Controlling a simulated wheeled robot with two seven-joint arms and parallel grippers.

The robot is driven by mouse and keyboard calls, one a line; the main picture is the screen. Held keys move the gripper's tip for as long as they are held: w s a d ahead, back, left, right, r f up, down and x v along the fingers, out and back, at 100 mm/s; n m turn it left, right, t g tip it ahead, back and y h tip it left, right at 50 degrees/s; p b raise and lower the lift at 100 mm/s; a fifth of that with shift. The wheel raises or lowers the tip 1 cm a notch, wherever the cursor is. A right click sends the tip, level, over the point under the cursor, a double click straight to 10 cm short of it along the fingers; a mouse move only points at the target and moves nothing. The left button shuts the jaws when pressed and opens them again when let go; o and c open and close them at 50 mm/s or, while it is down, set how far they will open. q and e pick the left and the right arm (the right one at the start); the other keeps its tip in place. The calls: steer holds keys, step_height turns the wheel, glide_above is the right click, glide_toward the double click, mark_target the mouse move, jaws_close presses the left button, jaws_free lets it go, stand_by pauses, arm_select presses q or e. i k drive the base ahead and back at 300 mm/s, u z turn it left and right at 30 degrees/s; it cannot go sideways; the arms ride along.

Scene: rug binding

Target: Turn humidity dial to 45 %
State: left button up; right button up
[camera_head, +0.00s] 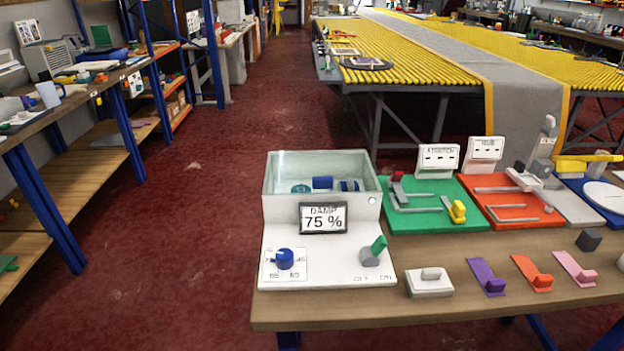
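The humidity dial (285,259) is a blue knob on a white scale plate (303,272) at the front left of a white humidifier box (330,275). A white mark on the knob points to the upper left. Small numbers stand around the knob; 45 seems to be at the right, and the lower ones look like 65 and 55. The display (323,218) above reads "DAMP 75 %". A switch with a green lever (378,245) stands at the box's front right, its lever tilted right, above OFF and ON labels. Neither gripper is in view.
The box stands on a wooden table (330,315) at its left end. Right of it are a green board (430,218), a red board (508,215), and several coloured clips, one purple (487,277). Red floor (190,230) lies open at the left, before a shelf (75,165).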

mark_target(283, 260)
steer(key=u, duration=2.25)
steer(key=i, duration=2.05)
steer(key=z, duration=3.75)
